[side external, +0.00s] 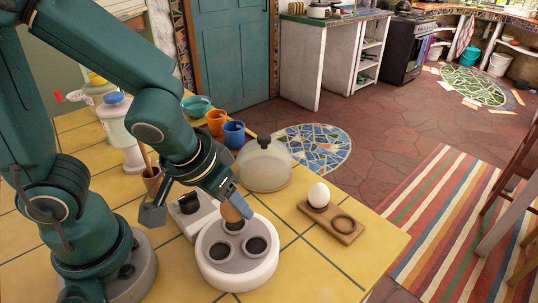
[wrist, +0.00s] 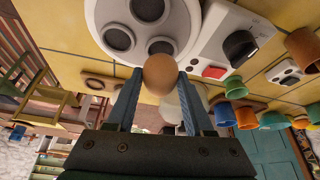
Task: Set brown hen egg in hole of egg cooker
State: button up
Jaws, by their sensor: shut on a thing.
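The brown egg (side external: 230,213) is held between the fingertips of my gripper (wrist: 161,76), which is shut on it. In the wrist view the egg (wrist: 161,70) sits between the two blue fingers. The round white egg cooker (side external: 237,274) stands below, with dark round holes in its grey top. In the side view the egg overlaps the rearmost hole (side external: 235,224); whether it touches the hole cannot be told. Two empty holes show in front. In the wrist view the cooker (wrist: 183,22) lies behind the egg, which hides part of a hole.
A wooden holder (side external: 331,226) with a white egg (side external: 319,194) and an empty ring stands right of the cooker. A clear domed lid (side external: 264,168) stands behind. A control box with a red button (wrist: 214,72) adjoins the cooker. Cups (side external: 234,135) stand at the back.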

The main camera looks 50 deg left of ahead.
jog(key=shift+f, duration=1)
dwell(1.6)
jog(key=o, duration=1.1)
jog(key=shift+c, duration=0.2)
jog(key=shift+r, duration=3.55)
jog(key=shift+a, duration=0.1)
